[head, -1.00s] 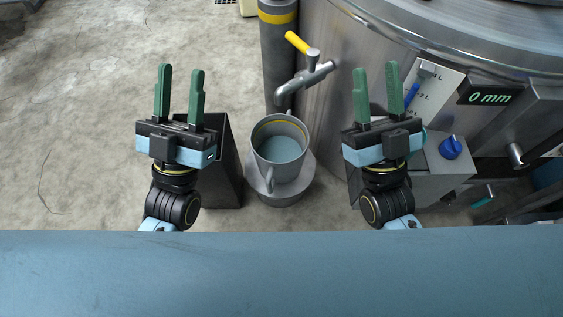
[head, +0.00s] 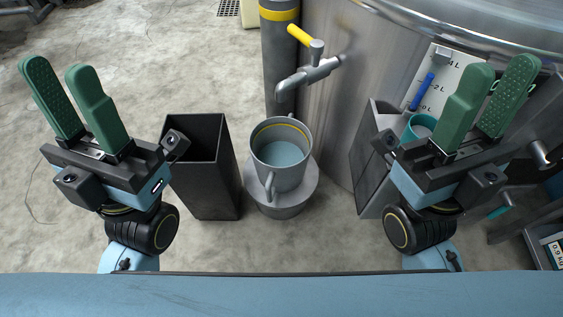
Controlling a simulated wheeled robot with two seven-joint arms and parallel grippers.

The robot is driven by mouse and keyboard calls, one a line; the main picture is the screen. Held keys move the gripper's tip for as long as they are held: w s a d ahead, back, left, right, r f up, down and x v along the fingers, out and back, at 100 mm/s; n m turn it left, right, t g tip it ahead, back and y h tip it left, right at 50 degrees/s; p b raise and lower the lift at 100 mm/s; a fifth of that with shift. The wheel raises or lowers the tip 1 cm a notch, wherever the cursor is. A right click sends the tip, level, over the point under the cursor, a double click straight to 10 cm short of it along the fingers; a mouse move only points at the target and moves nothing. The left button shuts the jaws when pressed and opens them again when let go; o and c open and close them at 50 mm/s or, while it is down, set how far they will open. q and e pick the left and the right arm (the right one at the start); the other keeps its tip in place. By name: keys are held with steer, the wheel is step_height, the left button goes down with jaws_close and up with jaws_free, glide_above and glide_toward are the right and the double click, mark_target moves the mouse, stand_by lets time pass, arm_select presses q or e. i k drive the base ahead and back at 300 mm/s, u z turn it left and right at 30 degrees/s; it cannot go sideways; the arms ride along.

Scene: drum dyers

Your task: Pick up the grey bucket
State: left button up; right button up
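The grey bucket (head: 268,172) stands upright on a round grey stand (head: 290,204) near the middle of the head view. It has a yellow line inside its rim, a handle at the front, and bluish liquid in it. My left gripper (head: 68,88) is left of the bucket, raised and empty, with its green fingers apart. My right gripper (head: 490,88) is right of the bucket, also raised and empty, with its green fingers apart. Neither gripper touches the bucket.
A tap with a yellow lever (head: 310,68) hangs just behind the bucket. A tall dark open bin (head: 212,180) stands close on its left. A large steel drum (head: 335,125) is behind right. A grey box (head: 368,165) and a teal cup (head: 418,128) are near my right gripper.

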mark_target(280, 147)
steer(key=k, duration=0.45)
steer(key=u, duration=1.65)
steer(key=i, duration=1.25)
steer(key=z, duration=2.3)
